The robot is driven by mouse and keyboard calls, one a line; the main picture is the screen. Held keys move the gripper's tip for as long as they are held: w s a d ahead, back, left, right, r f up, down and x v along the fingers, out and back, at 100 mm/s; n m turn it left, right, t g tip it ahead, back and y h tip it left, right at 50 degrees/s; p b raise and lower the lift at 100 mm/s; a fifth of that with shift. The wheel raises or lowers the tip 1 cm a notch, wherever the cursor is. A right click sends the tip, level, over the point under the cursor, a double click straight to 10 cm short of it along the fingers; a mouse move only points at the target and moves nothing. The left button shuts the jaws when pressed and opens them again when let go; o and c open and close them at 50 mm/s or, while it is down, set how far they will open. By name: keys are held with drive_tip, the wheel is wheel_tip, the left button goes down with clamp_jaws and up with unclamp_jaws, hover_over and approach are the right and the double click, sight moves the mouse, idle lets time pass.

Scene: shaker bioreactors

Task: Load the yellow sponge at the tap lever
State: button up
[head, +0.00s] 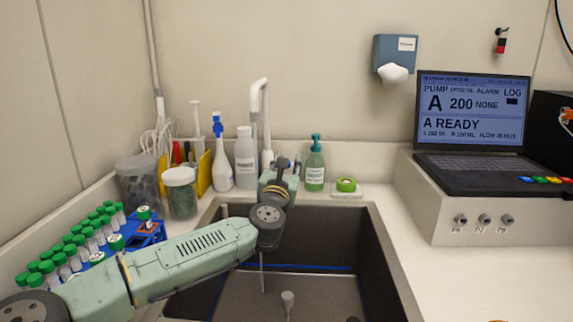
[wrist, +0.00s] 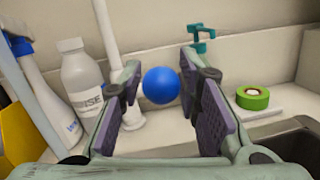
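No sponge can be made out for certain; a yellow upright piece (head: 201,174) stands behind the sink's left corner, its edge also in the wrist view (wrist: 14,128). The white tap (head: 262,105) rises at the back of the sink. A blue ball (wrist: 161,86), possibly the tap lever's knob, shows between my finger ends in the wrist view; its stem is hidden. My gripper (head: 281,173) is at the sink's back edge, in front of the tap. Its purple-padded fingers (wrist: 162,92) are spread on either side of the ball. I cannot tell whether they touch it.
Left of the tap stand a white bottle (head: 245,157) and a blue-topped spray bottle (head: 220,160). Right of it are a green pump bottle (head: 314,168) and a green tape roll (head: 346,185). A blue tube rack (head: 146,234) is left of the sink (head: 385,262).

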drive_tip(key=s+a+f, duration=0.1)
drive_tip(key=s, duration=1)
drive_tip(key=shift+s+a+f, duration=0.15)
drive_tip(key=shift+s+f, duration=0.25)
